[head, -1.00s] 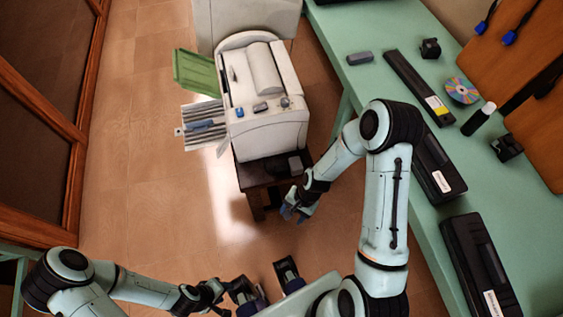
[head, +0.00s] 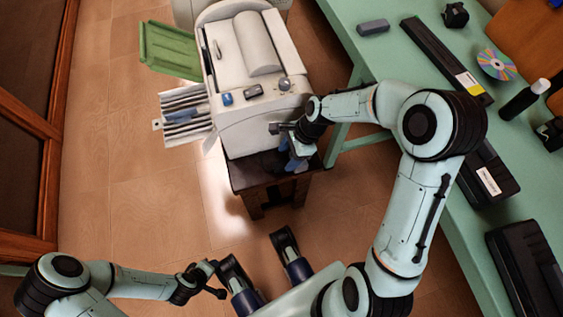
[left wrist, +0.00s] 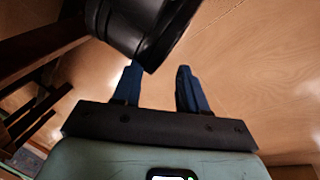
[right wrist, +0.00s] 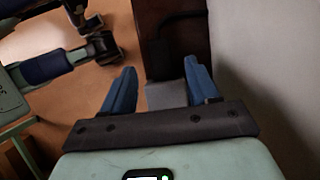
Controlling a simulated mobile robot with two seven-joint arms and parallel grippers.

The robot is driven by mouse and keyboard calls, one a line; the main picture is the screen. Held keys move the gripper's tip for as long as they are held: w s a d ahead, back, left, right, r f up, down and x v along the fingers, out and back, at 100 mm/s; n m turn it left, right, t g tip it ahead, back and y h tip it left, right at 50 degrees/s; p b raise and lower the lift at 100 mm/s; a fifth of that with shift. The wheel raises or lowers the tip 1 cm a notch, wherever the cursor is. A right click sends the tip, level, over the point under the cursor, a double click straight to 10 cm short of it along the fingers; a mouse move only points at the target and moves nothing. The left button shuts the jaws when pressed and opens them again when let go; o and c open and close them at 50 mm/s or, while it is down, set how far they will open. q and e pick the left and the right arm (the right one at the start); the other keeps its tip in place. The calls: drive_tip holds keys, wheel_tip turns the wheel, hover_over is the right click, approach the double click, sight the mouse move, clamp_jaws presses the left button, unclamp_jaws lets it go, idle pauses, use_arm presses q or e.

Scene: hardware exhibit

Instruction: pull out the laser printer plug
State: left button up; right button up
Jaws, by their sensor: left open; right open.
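The white laser printer (head: 240,118) stands on a dark wooden stand (head: 250,182) in the head view. My right gripper (head: 292,155) is open, pointing down beside the printer's lower right front, over the stand. In the right wrist view, a grey block (right wrist: 165,96) shows between the open blue fingers (right wrist: 160,68). A black piece with a dark cord (right wrist: 160,60) lies just beyond it on the stand. I cannot tell which piece is the plug, or whether a finger touches it. My left gripper (left wrist: 158,70) is open and empty, low at the left in the head view.
A green table (head: 400,65) along the right holds black cases (head: 525,265), a disc (head: 496,64) and a dark bottle (head: 522,100). The printer's side (right wrist: 260,80) is close to the right gripper. Floor at the left (head: 110,170) is clear.

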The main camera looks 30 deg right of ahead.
sight(281, 164)
use_arm(q)
drive_tip(key=shift+w+a+f+t+b, duration=0.2)
drive_tip(key=shift+w+a+f+b, duration=0.15)
drive_tip(key=shift+w, duration=0.25)
drive_tip(key=shift+w+a+f+t+b, duration=0.2)
drive_tip(key=shift+w+f, duration=0.25)
drive_tip(key=shift+w, duration=0.15)
use_arm(e)
drive_tip(key=x, duration=0.5)
